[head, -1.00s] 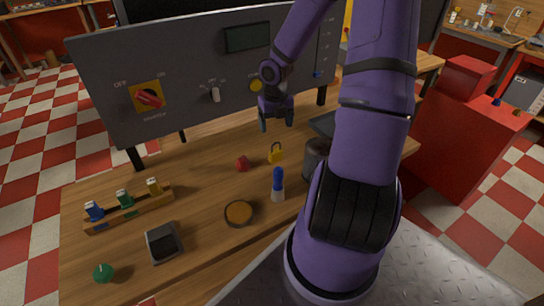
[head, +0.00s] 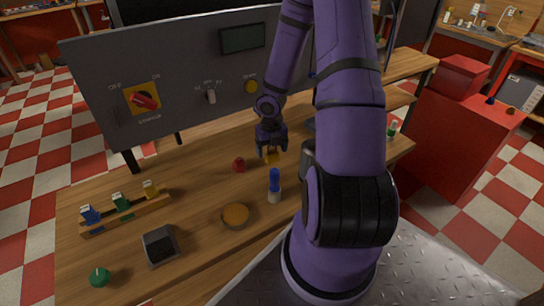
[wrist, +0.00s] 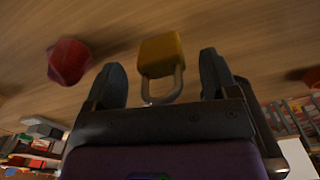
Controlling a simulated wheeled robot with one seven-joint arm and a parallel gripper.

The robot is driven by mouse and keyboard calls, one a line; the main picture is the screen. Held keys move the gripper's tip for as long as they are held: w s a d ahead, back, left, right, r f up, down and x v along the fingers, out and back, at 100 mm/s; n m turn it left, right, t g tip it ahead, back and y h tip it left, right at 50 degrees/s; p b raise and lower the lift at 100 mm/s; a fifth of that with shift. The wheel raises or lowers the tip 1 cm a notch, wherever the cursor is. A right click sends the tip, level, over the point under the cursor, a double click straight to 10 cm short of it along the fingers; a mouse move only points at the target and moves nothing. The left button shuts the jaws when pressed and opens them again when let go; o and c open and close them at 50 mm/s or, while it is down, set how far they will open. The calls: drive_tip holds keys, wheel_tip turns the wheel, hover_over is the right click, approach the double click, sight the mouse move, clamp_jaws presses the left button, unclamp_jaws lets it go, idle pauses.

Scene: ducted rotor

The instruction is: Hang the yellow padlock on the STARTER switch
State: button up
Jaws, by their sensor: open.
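The yellow padlock (head: 271,157) is on the wooden table in front of the grey panel. In the wrist view the padlock (wrist: 160,58) shows its yellow body and a grey shackle pointing toward my gripper. My gripper (head: 271,153) is low over the padlock and partly hides it in the head view. In the wrist view my gripper (wrist: 165,75) has its two dark fingers apart, one on each side of the padlock, with gaps visible. The STARTER switch (head: 144,99) is a red knob on a yellow plate at the panel's left.
A red knob-like object (head: 239,165) lies just left of the padlock. A blue-and-white bottle-like object (head: 274,186) stands nearer. An orange-topped round dish (head: 235,214), a black box (head: 160,244), a green knob (head: 99,277) and a wooden rack (head: 127,213) with coloured pieces are farther left.

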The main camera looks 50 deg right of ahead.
drive_tip(key=shift+f, duration=0.65)
drive_tip(key=c, duration=1)
drive_tip(key=shift+r, duration=0.15)
drive_tip(key=shift+r, duration=4.9)
